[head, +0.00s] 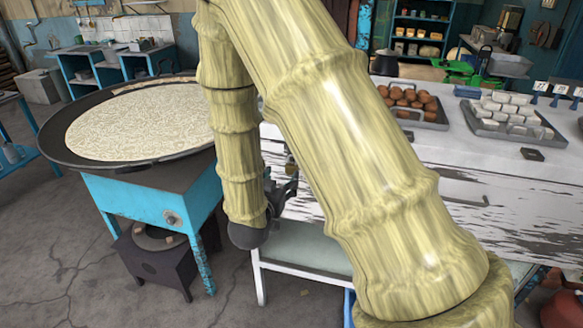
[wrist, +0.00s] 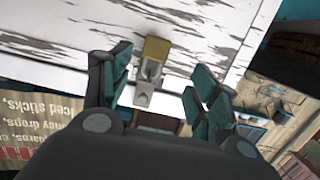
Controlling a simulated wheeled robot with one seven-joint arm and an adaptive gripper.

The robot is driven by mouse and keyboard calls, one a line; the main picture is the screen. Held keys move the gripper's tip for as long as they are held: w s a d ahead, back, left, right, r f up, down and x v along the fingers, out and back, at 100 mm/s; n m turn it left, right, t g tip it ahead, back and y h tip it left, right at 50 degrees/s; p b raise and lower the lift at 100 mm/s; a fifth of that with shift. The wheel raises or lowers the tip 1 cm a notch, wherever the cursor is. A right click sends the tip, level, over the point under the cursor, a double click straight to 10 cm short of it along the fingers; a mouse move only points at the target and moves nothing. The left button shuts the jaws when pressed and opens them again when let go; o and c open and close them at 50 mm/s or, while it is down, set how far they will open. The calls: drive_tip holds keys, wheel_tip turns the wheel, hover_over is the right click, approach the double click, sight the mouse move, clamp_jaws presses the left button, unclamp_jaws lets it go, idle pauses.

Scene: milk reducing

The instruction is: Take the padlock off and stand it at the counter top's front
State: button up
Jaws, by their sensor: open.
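A brass padlock (wrist: 156,49) hangs on a pale metal hasp (wrist: 144,92) against the white, peeling counter, in the wrist view. My gripper (wrist: 158,88) is open, with one finger on each side of the hasp and padlock. The padlock's body lies between and a little beyond the fingertips; I cannot tell whether either finger touches it. In the head view my gripper (head: 290,187) is at the counter's left end, partly hidden by my arm. The white counter top (head: 455,146) shows to the right of my arm.
A tray of brown round pieces (head: 412,104) and a tray of white blocks (head: 510,118) stand on the counter top. A small dark plate (head: 532,154) lies near its front edge. A wide round pan (head: 62,150) on a blue stand is at left.

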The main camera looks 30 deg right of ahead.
drive_tip(key=p+x, duration=0.2)
drive_tip(key=x, duration=0.5)
drive_tip(key=shift+d, duration=0.45)
drive_tip(key=shift+s+r, duration=0.1)
drive_tip(key=c, duration=1.2)
